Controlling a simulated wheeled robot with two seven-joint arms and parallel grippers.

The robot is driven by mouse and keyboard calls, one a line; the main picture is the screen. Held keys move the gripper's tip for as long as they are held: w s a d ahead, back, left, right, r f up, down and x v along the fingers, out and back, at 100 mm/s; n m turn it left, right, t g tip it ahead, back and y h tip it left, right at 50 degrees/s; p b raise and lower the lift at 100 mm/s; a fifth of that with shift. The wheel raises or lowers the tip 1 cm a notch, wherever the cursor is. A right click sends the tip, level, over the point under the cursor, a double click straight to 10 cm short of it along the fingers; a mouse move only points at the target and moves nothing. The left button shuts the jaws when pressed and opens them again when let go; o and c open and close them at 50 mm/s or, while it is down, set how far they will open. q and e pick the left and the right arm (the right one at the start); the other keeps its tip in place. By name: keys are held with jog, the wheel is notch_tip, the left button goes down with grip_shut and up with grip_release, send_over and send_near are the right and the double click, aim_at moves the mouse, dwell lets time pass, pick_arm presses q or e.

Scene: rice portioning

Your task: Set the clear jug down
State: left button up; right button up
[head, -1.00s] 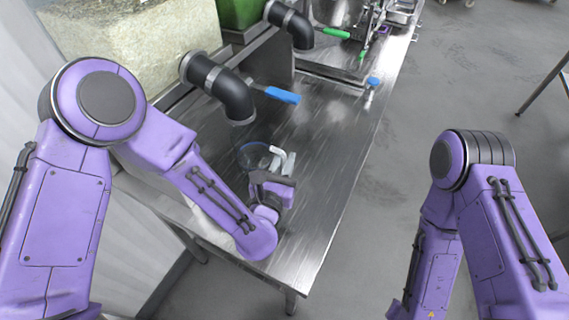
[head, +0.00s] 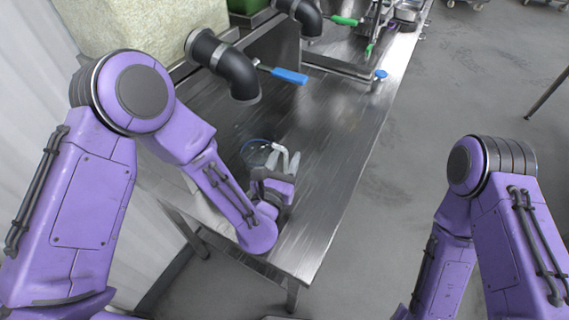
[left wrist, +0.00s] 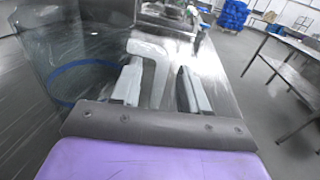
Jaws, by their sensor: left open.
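The clear jug (head: 258,151), see-through with a blue rim, appears to stand upright on the steel table (head: 323,150), below the black spout with the blue handle. In the left wrist view the jug (left wrist: 82,75) fills the left side, and its pale handle (left wrist: 150,68) reaches in between my fingers. My left gripper (head: 287,160) is open at the jug's right side. In the left wrist view its two fingers (left wrist: 162,88) stand apart on either side of the handle, with a clear gap on the right. The jug's base is hard to make out. My right gripper is out of view.
Black spouts with a blue handle (head: 290,76) and a green handle (head: 343,20) hang over the table's back side. A large rice-filled container (head: 140,35) is at the upper left. The table's right half is clear. Grey floor (head: 440,110) lies beyond its edge.

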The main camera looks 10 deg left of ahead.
pick_arm(q)
jog(key=s+b, duration=0.1)
jog(key=s, duration=0.2)
jog(key=s+a+b, duration=0.1)
jog(key=s+b, duration=0.1)
jog(key=s, duration=0.1)
jog(key=s+b, duration=0.2)
jog(key=s, duration=0.1)
jog(key=shift+s+a+f, duration=0.25)
jog(key=shift+a+f, duration=0.15)
jog(key=s+r+p, duration=0.1)
jog(key=p, duration=0.1)
jog(key=shift+r+p, duration=0.1)
jog(key=shift+p, duration=0.25)
jog(key=shift+s+a+f+p, duration=0.1)
jog(key=shift+s+f+p, duration=0.15)
jog(key=shift+s+p, duration=0.15)
jog(key=shift+a, duration=0.1)
